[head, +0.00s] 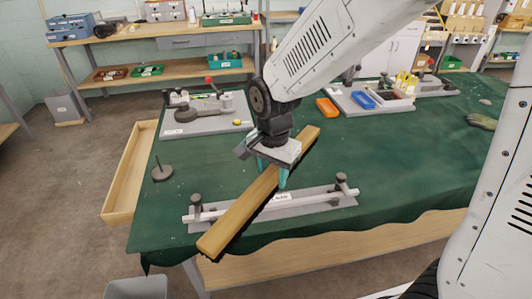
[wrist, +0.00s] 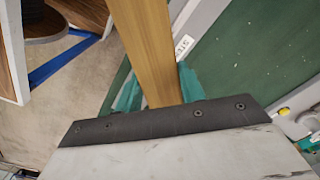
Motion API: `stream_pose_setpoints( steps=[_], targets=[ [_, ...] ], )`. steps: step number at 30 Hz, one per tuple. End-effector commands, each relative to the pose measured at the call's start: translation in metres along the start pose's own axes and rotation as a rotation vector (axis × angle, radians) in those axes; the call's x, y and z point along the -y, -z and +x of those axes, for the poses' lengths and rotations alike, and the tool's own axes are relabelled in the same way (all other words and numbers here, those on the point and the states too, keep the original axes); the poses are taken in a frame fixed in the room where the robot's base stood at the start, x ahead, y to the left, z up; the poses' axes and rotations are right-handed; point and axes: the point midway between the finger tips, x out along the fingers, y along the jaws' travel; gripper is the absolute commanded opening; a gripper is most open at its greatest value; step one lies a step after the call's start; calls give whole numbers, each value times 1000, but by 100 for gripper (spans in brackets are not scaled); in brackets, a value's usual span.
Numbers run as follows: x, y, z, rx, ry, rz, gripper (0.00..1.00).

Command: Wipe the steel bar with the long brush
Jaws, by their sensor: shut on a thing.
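The long brush (head: 225,230) shows as a long pale wooden block, lying slantwise from the front left to the back right. My gripper (head: 270,175) is shut on it near its middle, with a teal finger on each side. The wrist view shows the brush (wrist: 148,45) between the teal fingers (wrist: 158,88). The steel bar (head: 322,201) is a thin light bar held by dark posts on a grey base plate (head: 345,199) at the table's front. The brush crosses over the bar's left half and hides part of it. Any bristles are hidden, and I cannot tell whether brush and bar touch.
The green-covered table (head: 400,160) has free room to the right. A grey board with a fixture (head: 205,115) stands at the back left, and a dark round-based stand (head: 162,172) at the left edge.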

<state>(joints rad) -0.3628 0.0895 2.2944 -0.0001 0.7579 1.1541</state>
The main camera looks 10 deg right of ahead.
Motion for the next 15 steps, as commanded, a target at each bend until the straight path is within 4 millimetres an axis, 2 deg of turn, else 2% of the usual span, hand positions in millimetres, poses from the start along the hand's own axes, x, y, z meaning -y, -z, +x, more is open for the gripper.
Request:
stream_pose_setpoints(
  steps=[8,15],
  targets=[
    [0,-2,6,0,-1,12,21],
    [0,-4,27,1,-2,8,21]
  ],
)
